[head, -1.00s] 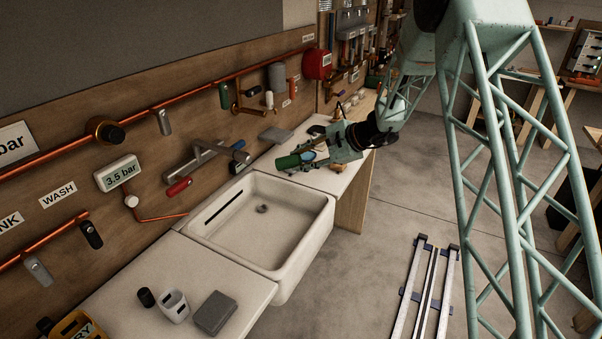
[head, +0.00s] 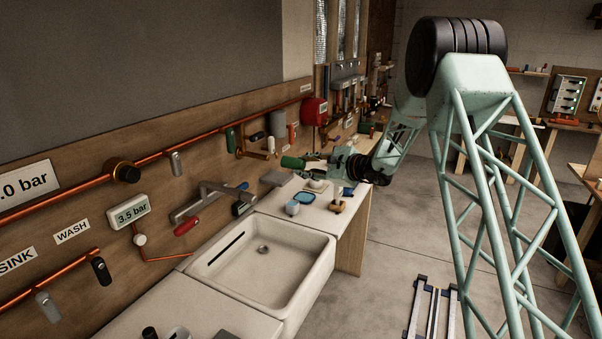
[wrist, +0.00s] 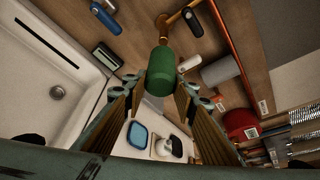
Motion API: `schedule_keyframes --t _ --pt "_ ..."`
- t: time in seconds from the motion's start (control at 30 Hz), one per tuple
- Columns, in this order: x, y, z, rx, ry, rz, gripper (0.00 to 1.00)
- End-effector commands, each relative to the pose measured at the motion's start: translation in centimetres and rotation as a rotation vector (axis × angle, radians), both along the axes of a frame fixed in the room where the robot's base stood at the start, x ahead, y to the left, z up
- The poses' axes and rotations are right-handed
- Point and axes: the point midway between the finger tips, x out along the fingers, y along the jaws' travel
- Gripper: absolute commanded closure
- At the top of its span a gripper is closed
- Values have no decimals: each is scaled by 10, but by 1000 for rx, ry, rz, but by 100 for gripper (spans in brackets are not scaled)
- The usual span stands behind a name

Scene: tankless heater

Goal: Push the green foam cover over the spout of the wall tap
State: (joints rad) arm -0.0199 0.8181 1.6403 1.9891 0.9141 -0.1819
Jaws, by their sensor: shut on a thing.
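The green foam cover (head: 291,162) is a short dark green cylinder. My gripper (head: 307,160) is shut on it and holds it above the counter beyond the sink, near the wall board. In the wrist view the cover (wrist: 162,72) sits between the two fingers, its far end toward the wall. The copper wall tap (head: 246,148) is on the board, left of the cover in the head view. In the wrist view its spout (wrist: 163,28) lines up closely with the cover's far end. I cannot tell whether they touch.
A white sink (head: 265,248) is set in the counter. A blue-rimmed dish (head: 308,197) and small items stand below my gripper. A grey cylinder (wrist: 220,70) and a red vessel (wrist: 239,123) are on the board to the right of the cover in the wrist view.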

Motion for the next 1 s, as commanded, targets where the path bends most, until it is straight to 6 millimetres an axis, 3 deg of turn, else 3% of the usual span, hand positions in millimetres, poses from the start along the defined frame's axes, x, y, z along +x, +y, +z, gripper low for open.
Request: schedule_keyframes --t 0.73,1.0 --pt "-1 0 -2 -1 -3 0 83" --pt "6 15 -1 -1 -2 1 83"
